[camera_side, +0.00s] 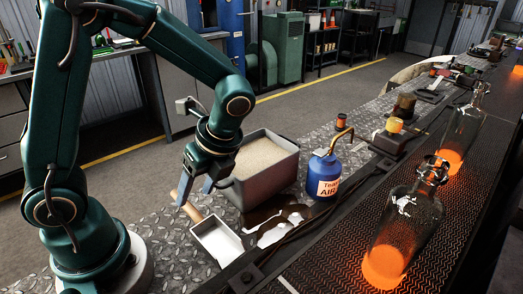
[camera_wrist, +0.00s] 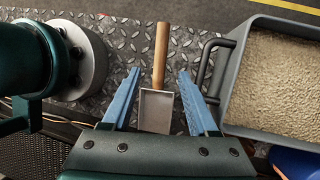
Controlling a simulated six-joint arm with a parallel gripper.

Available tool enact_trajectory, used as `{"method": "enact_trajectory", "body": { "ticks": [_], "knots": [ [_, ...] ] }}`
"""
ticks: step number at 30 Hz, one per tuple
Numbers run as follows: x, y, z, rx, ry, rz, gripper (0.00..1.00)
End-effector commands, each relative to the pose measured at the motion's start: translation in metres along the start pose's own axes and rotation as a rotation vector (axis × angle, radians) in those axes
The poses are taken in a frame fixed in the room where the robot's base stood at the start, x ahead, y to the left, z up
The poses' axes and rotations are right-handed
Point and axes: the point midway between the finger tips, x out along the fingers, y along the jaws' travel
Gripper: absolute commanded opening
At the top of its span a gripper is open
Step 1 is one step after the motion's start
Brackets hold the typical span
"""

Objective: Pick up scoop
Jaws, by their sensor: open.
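The scoop (camera_wrist: 155,109) has a metal pan and a wooden handle (camera_wrist: 160,55). In the wrist view it lies on the diamond-plate surface with the handle pointing up the picture. In the side view the scoop's pan (camera_side: 217,239) lies below and slightly right of my gripper, with its handle running up to the left behind a finger. My gripper (camera_side: 193,198) is open, with two blue fingers. In the wrist view the fingers (camera_wrist: 157,84) are on either side of the scoop with gaps, apart from it. I cannot tell the exact height of the fingertips.
A grey bin of pale granules (camera_side: 292,158) stands right beside the gripper; its handle (camera_wrist: 206,62) juts toward the right finger. A blue can (camera_side: 322,178) stands further right. White spilled patches (camera_side: 273,232) lie near the scoop. A conveyor (camera_side: 330,265) carries glowing glass bottles (camera_side: 405,225).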

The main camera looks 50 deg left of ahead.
Motion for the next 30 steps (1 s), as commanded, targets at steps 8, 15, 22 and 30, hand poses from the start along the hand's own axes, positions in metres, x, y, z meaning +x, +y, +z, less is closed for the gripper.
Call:
{"method": "enact_trajectory", "body": {
  "ticks": [8,15,22,30],
  "knots": [
    [0.026,0.001,0.0,0.02,-0.007,0.013,0.6],
    [0.05,0.0,0.001,0.019,-0.007,0.009,0.6],
    [0.053,0.0,0.0,0.017,-0.005,0.006,0.6],
    [0.052,0.0,0.0,0.017,-0.005,0.006,0.0]
  ]
}}
